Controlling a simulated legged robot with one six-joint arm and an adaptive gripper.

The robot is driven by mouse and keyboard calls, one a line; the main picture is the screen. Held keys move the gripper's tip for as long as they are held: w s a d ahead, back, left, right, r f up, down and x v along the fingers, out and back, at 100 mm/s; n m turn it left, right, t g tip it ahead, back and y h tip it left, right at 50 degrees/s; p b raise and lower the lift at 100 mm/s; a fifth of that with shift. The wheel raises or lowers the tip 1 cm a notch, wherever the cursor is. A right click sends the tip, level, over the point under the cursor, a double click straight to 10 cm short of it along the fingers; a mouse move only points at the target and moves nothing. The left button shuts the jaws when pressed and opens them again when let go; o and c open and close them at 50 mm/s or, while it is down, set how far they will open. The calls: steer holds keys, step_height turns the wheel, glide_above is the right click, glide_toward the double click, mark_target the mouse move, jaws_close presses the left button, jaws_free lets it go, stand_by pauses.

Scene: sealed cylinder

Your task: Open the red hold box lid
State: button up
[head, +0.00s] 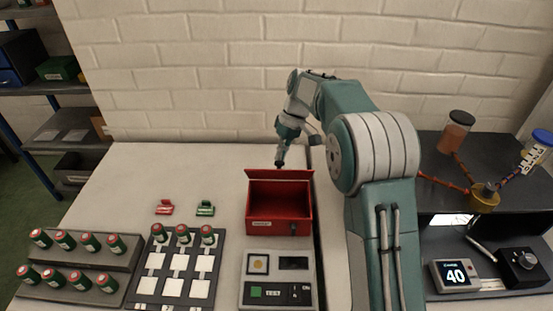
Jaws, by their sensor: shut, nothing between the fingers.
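The red hold box (279,227) stands on the light table right of the middle, in the head view. Its lid (279,175) is raised at the back edge, and the inside of the box is visible and looks empty. My gripper (279,164) is shut and empty, pointing down at the lid's upper edge. I cannot tell whether its tip touches the lid or is just behind it.
A grey panel (257,309) with a display and buttons lies in front of the box. A dark rack (146,284) with white squares and green cylinders stands to the left. Red (164,207) and green (205,208) clips lie behind it. The table's back left is clear.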

steer(key=o, duration=0.7)
steer(key=shift+s+d+r, duration=0.1)
steer(key=shift+d+r, duration=0.15)
steer(key=shift+r, duration=0.05)
steer(key=shift+c, duration=0.2)
steer(key=shift+a, duration=0.15)
steer(key=shift+a+r, duration=0.1)
steer(key=shift+a, duration=0.05)
steer(key=shift+a+r, duration=0.1)
steer(key=shift+r, duration=0.1)
steer(key=v, duration=1.1)
steer(key=shift+d, duration=0.3)
steer(key=shift+r, duration=0.15)
